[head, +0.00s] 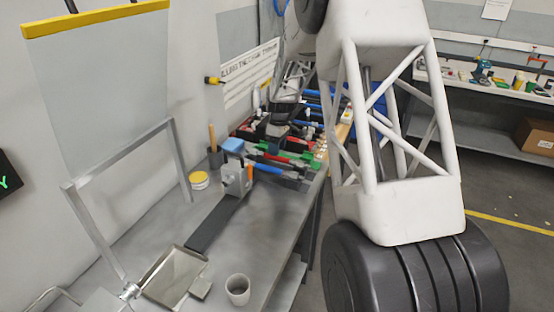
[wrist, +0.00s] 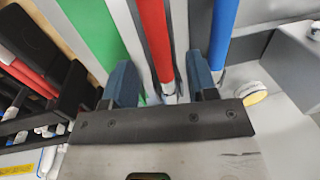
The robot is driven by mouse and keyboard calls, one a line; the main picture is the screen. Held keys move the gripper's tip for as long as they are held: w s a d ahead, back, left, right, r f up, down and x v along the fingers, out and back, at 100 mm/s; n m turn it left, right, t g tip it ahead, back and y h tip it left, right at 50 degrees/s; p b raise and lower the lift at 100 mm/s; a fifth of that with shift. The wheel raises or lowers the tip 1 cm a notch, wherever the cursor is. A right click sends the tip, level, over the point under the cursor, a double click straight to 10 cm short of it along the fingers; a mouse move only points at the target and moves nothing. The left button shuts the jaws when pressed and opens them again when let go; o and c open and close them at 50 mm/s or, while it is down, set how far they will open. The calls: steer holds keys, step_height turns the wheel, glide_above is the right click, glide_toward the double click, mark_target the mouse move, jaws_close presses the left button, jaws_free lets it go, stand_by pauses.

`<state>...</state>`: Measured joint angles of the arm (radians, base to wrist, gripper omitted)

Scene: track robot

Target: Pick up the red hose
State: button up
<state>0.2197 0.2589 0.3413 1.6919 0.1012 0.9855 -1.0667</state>
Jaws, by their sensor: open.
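In the wrist view a red hose (wrist: 156,40) runs down from the top edge between the two blue fingers of my gripper (wrist: 163,84). The fingers are apart, one on each side of the hose, with gaps between. I cannot tell how far the fingertips are above or below it. A blue hose (wrist: 222,35) lies just right of the right finger, and a green strip (wrist: 88,28) lies left of the left finger. In the head view red pieces (head: 274,157) show among the colored hoses on the bench; my arm partly hides this area.
More red and black parts (wrist: 35,78) crowd the left of the wrist view. A grey block and yellow-lidded tin (wrist: 252,92) are at its right. On the bench stand a grey cup (head: 237,289) and metal tray (head: 172,272); the bench (head: 262,225) between is mostly clear.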

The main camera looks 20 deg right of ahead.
mark_target(277, 158)
steer(key=shift+s+a+f, duration=0.1)
steer(key=shift+f, duration=0.75)
steer(key=shift+s+a+f, duration=0.1)
steer(key=shift+f, duration=0.7)
jaws_close()
